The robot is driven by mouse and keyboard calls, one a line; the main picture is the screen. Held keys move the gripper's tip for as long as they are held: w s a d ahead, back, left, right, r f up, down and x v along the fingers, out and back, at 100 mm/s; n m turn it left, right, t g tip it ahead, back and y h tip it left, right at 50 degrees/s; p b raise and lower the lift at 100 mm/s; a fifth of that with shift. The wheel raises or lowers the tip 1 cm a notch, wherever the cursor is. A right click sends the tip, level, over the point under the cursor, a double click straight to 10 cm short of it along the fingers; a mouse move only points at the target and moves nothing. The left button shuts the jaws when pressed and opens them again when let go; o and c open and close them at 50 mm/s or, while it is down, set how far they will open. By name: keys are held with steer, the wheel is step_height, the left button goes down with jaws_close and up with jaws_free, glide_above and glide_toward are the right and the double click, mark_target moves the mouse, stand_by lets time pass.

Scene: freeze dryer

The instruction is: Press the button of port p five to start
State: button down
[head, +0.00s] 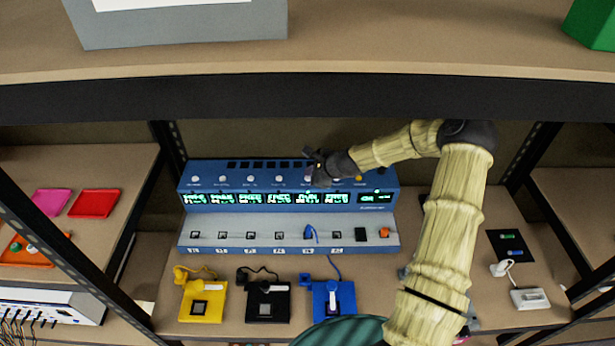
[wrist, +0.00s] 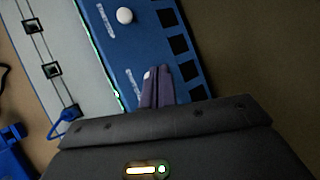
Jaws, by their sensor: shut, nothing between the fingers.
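The blue freeze dryer unit (head: 190,207) stands on the shelf, with a row of white buttons, lit green displays and a pale sloped front with labelled ports. A blue plug (head: 309,232) sits in the fifth port from the left; its blue cable also shows in the wrist view (wrist: 66,117). My gripper (head: 315,168) is shut and empty over the fifth button's place and hides most of that button. In the wrist view my closed fingertips (wrist: 158,74) are at a partly covered white button (wrist: 147,75); I cannot tell whether they touch it. A neighbouring button (wrist: 125,15) is clear.
Yellow (head: 187,305), black (head: 254,310) and blue (head: 320,300) stations stand in front of the unit. An orange button (head: 384,232) is at its right end. The upper shelf (head: 350,60) overhangs the unit. Red and pink trays (head: 95,203) lie on the left shelf.

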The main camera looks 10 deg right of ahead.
steer(key=shift+r, duration=0.3)
step_height(320, 180, up, 6)
steer(key=p, duration=0.4)
stand_by(0.3)
steer(key=shift+a+f, duration=0.1)
stand_by(0.8)
